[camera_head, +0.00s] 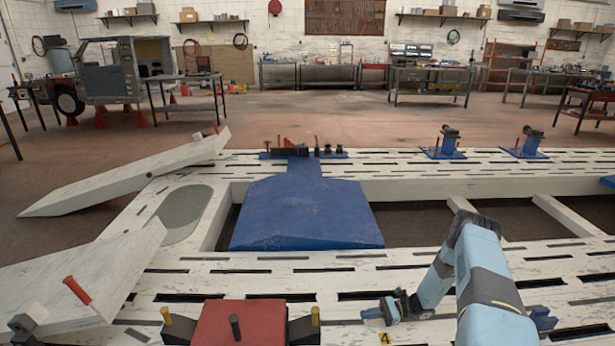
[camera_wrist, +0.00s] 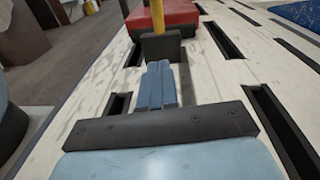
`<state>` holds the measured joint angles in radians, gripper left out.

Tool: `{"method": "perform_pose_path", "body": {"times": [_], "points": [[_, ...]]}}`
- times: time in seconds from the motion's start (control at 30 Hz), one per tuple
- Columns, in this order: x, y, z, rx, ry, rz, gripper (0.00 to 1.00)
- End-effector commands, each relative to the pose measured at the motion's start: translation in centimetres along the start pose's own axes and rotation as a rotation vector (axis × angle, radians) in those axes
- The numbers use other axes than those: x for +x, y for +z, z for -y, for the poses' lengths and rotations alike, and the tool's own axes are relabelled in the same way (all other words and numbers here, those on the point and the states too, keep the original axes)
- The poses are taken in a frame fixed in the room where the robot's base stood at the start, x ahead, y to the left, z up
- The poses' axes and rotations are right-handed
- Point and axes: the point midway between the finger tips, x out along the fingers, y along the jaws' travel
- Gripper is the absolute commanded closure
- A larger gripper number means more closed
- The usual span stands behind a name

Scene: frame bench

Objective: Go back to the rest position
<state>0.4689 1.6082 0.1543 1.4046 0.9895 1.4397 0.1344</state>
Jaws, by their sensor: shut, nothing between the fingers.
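My gripper (camera_head: 378,313) is at the end of my light blue arm, low over the white slotted frame bench (camera_head: 270,267) at the lower right of the head view. It points left, toward the red block. In the wrist view its fingers (camera_wrist: 157,82) are together with nothing between them. Beyond the fingertips stands a dark clamp piece with a yellow pin (camera_wrist: 158,22). I cannot tell whether the fingertips touch that piece.
A red block (camera_head: 240,324) lies at the front of the bench, beside yellow-pinned clamps. A blue plate (camera_head: 306,212) lies at the middle. Blue clamp stands (camera_head: 447,145) are at the back right. White ramps (camera_head: 130,179) are at the left. Openings lie between the bench beams.

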Motion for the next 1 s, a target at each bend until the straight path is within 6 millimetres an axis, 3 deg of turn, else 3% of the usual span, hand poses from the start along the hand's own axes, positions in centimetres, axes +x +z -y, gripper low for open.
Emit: {"method": "perform_pose_path", "body": {"times": [0.03, 0.43, 0.7, 1.0], "points": [[-0.4, 1.8, 0.9, -0.025, 0.024, -0.024, 1.0], [-2.2, 13.4, 4.5, -0.185, 0.194, -0.197, 1.0], [-2.8, 21.5, 5.5, -0.294, 0.301, -0.315, 1.0], [-3.0, 30.2, 5.3, -0.419, 0.409, -0.45, 1.0]]}}
